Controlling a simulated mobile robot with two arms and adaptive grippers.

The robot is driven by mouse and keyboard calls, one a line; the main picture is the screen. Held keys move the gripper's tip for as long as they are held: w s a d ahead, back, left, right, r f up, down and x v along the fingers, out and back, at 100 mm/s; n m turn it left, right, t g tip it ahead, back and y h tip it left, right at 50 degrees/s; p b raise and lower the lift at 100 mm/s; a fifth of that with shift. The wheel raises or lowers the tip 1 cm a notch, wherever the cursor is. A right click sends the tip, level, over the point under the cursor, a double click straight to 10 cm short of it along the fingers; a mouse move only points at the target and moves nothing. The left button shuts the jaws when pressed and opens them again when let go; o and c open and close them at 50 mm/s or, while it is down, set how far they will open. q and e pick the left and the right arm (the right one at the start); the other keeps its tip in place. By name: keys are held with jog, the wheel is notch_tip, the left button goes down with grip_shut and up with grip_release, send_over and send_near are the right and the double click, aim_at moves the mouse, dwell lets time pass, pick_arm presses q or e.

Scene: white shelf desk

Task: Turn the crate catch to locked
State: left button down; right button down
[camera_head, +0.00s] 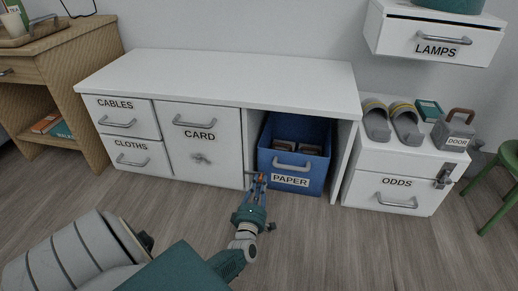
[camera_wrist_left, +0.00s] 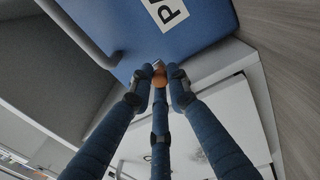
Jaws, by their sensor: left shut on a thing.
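The blue crate (camera_head: 316,170), labelled PAPER, stands in the open bay of the white desk with its grey handle facing front. Its blue front also shows in the wrist view (camera_wrist_left: 185,45). My left gripper (camera_head: 257,178) is at the crate's lower left front corner, beside the desk's upright. In the wrist view its fingers (camera_wrist_left: 160,85) are closed around the small catch (camera_wrist_left: 159,76), which shows an orange part with a grey piece above it. The fingers cover much of the catch, so I cannot tell which way it is turned. My right gripper is not in view.
The white desk (camera_head: 220,80) has CABLES and CLOTHS drawers and a CARD door (camera_head: 200,140) left of the bay. The ODDS cabinet (camera_head: 395,188), with slippers on top, stands at right. A green stool (camera_head: 505,185) is far right. The floor in front is clear.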

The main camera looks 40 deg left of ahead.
pick_arm(q)
jog(key=shift+d+f+m, duration=0.1)
jog(key=shift+f+m, duration=0.3)
jog(key=shift+m, duration=0.1)
jog(key=c, duration=1.7)
grip_release()
jog(key=shift+f, duration=0.1)
jog(key=shift+o, duration=0.2)
